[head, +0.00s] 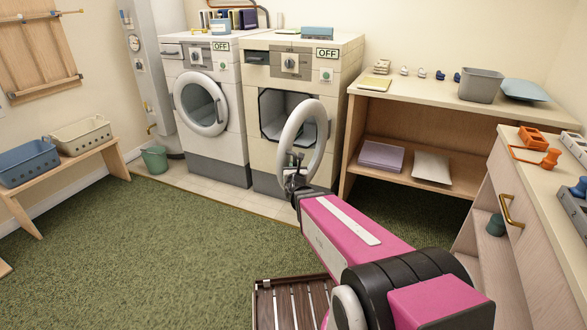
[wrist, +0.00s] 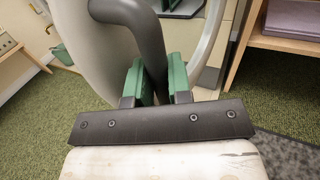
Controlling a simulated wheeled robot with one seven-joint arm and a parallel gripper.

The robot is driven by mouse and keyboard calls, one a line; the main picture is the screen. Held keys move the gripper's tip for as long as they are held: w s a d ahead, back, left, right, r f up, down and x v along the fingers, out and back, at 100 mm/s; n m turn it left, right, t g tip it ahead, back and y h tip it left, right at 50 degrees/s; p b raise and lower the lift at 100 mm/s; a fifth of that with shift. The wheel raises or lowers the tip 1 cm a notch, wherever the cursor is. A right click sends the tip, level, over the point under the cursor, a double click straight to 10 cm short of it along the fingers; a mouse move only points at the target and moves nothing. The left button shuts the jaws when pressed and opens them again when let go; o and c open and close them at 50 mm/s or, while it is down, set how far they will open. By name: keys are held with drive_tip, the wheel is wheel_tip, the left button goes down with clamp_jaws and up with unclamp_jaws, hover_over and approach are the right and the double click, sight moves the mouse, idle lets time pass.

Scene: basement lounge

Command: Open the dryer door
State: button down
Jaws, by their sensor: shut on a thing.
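The right-hand white machine, which I take to be the dryer (head: 268,150), has its round door (head: 321,138) swung out from the front. The dark drum opening shows behind the door. My gripper (head: 295,177) is at the lower left edge of this door. In the wrist view, the green fingers of my gripper (wrist: 161,78) are shut on a thick dark grey door handle (wrist: 151,42), one finger on each side. The door's pale rim fills much of the upper wrist view. The handle is mostly hidden in the head view.
A second white machine (head: 228,148) stands at the left with its round door shut. A shelf unit (head: 347,150) is close on the right, and a drawer cabinet (head: 492,225) is nearer. A slatted wooden item (head: 265,300) lies below my arm. Green carpet (head: 180,245) is clear at left.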

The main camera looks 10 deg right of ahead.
drive_tip(key=shift+w, duration=0.1)
drive_tip(key=c, duration=1.1)
unclamp_jaws()
drive_tip(key=shift+o, duration=0.2)
drive_tip(key=s, duration=0.7)
drive_tip(key=shift+s+a, duration=0.25)
